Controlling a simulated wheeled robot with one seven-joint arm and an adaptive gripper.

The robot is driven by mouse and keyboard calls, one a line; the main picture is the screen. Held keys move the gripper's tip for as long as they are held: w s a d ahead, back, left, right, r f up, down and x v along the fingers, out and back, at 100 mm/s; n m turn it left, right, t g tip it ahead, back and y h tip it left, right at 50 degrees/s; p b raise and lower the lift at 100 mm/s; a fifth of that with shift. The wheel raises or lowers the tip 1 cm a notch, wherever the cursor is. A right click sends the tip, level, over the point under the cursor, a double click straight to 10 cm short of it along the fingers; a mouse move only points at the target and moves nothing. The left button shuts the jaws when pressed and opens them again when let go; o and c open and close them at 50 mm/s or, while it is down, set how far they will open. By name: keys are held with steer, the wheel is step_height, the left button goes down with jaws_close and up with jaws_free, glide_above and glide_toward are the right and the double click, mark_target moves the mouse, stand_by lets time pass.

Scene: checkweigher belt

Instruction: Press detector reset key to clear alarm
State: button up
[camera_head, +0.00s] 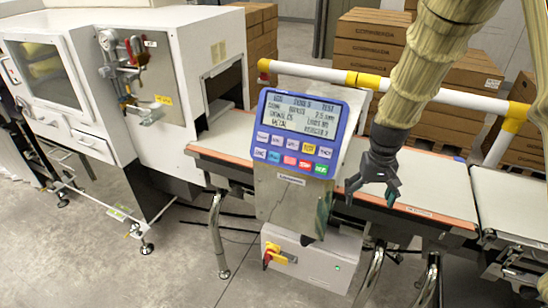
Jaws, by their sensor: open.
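A blue-framed control panel (345,112) stands tilted on a metal post in front of the belt. Its lit screen (306,115) shows several lines of dark text, too small to read surely. Two rows of keys lie below: mostly white ones above with a yellow key (308,149), and white, blue, red, pinkish and a green key (321,169) below. The key labels are too small to tell which is the reset key. My gripper (372,200) is open and empty, pointing down, right of the panel's lower right corner and apart from the keys in the picture.
A conveyor belt (435,179) with an orange edge runs behind the panel from a white machine cabinet (150,165). A white-and-yellow guard rail (325,75) crosses behind the panel. A grey box (315,262) with a red-yellow switch sits below. Stacked cartons (370,50) stand behind.

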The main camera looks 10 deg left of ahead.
jaws_close()
stand_by(1.4)
